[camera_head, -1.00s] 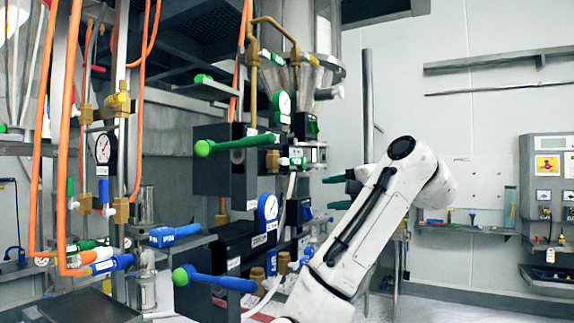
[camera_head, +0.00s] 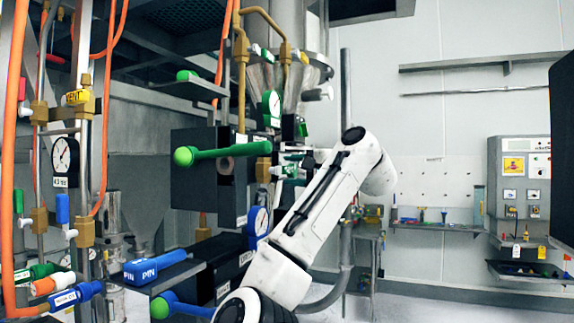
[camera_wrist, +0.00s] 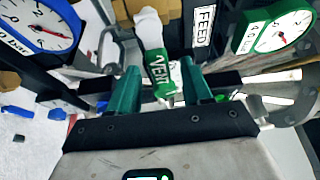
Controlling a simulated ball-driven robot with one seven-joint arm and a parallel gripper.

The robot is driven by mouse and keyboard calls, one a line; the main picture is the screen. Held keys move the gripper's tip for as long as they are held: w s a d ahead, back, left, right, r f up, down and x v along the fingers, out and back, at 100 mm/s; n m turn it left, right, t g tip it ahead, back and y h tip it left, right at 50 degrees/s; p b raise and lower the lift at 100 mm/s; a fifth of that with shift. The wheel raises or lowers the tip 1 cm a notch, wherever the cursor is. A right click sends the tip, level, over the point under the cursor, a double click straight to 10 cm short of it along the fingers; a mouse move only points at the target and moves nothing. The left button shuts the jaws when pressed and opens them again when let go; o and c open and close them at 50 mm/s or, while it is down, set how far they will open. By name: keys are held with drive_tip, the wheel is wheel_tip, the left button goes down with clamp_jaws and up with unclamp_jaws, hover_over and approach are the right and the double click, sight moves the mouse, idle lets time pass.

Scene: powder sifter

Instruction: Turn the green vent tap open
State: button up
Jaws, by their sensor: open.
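The green vent tap (camera_wrist: 157,72) shows in the wrist view as a green sleeve marked VENT with a white part above it. My gripper (camera_wrist: 160,68) is open, with one teal finger on each side of the green sleeve. The sleeve lies between the fingers; I cannot tell whether either finger touches it. In the head view my gripper (camera_head: 285,180) reaches left to the valve panel, beside the black block with the long green lever (camera_head: 218,151). The tap is hard to make out there among the fittings.
A green-rimmed gauge (camera_wrist: 280,28) and FEED label (camera_wrist: 203,27) are right of the tap; a blue-rimmed gauge (camera_wrist: 38,25) is left. A blue PIN handle (camera_head: 155,267), a blue lever (camera_head: 178,307) and orange hoses (camera_head: 12,150) crowd the left. A tool shelf (camera_head: 440,226) stands behind.

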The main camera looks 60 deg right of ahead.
drive_tip(key=shift+p+x, duration=0.3)
drive_tip(key=shift+x, duration=1)
drive_tip(key=shift+c, duration=0.2)
clamp_jaws()
